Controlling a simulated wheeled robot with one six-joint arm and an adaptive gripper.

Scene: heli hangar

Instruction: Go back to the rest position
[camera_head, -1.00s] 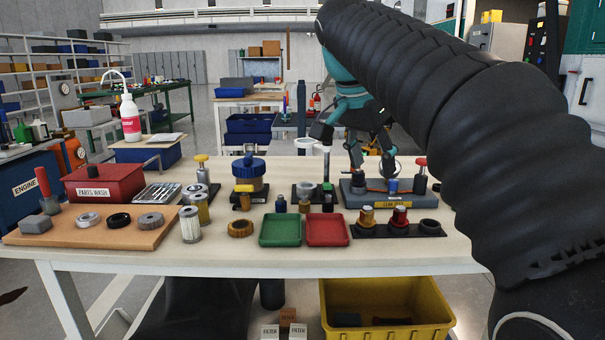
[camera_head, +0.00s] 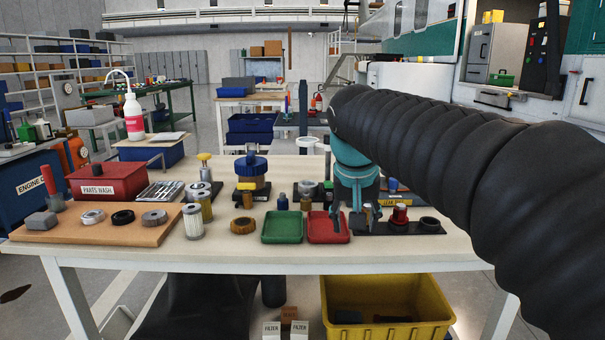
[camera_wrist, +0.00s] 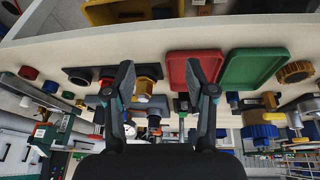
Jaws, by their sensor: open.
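My gripper (camera_head: 353,218) points down over the workbench (camera_head: 110,258), at the right edge of the red tray (camera_head: 322,228) and the left end of a black holder (camera_head: 428,226). Its two fingers are spread and hold nothing; they also show in the wrist view (camera_wrist: 160,82). A red-topped fitting (camera_head: 400,213) stands in the holder beside it. An amber fitting (camera_wrist: 148,72) shows between the fingers in the wrist view, apparently on the bench. My gripper and arm hide much of the leak test fixture (camera_head: 396,199).
A green tray (camera_head: 282,227) lies left of the red one. Farther left are a blue-capped filter housing (camera_head: 251,170), metal filters, a wooden board (camera_head: 95,233) with rings and a red parts wash box (camera_head: 97,182). A yellow bin (camera_head: 388,305) is below the bench.

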